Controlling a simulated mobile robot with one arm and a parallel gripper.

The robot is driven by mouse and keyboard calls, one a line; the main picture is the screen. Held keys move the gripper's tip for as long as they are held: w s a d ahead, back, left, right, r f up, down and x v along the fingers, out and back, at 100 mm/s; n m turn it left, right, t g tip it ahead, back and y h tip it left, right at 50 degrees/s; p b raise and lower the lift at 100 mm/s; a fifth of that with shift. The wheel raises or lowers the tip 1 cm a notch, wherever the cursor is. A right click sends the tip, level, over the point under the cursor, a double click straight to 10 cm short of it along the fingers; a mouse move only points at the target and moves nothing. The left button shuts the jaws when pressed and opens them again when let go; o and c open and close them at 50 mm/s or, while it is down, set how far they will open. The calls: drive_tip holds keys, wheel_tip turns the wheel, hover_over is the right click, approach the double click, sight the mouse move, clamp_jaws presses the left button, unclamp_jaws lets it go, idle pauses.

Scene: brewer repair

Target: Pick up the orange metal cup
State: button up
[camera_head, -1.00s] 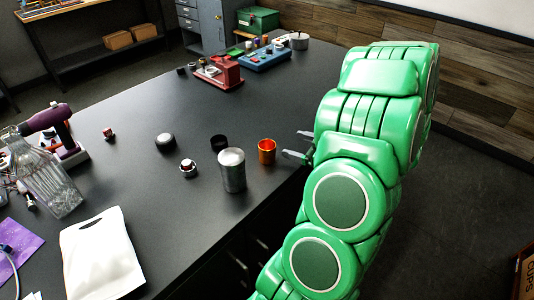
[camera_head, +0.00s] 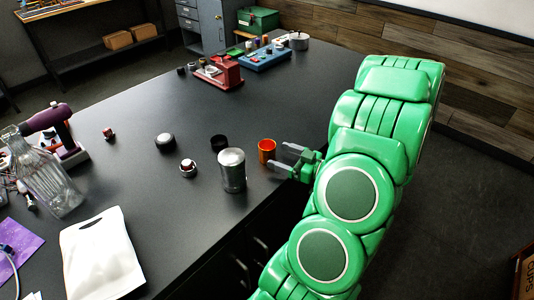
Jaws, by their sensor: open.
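The orange metal cup (camera_head: 266,151) stands upright on the black table (camera_head: 140,113), close to its right edge. My gripper (camera_head: 281,157) is just to the right of the cup, with its grey fingers pointing left toward it. I cannot tell whether a fingertip touches the cup. My green arm comes in from the right and hides part of the table edge.
A silver canister (camera_head: 232,170) stands close to the cup at its left front. A black cup (camera_head: 219,143) and a small round silver part (camera_head: 188,168) are further left. A white bag (camera_head: 101,258) lies at the front left. The table's middle behind the cup is clear.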

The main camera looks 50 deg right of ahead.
sight(271, 152)
drive_tip(key=shift+x, duration=2.2)
drive_tip(key=shift+d, duration=0.1)
drive_tip(key=shift+c, duration=0.5)
drive_tip(key=c, duration=1)
drive_tip(key=shift+c, duration=0.2)
drive_tip(key=shift+r, duration=0.1)
wheel_tip(271, 152, up, 10)
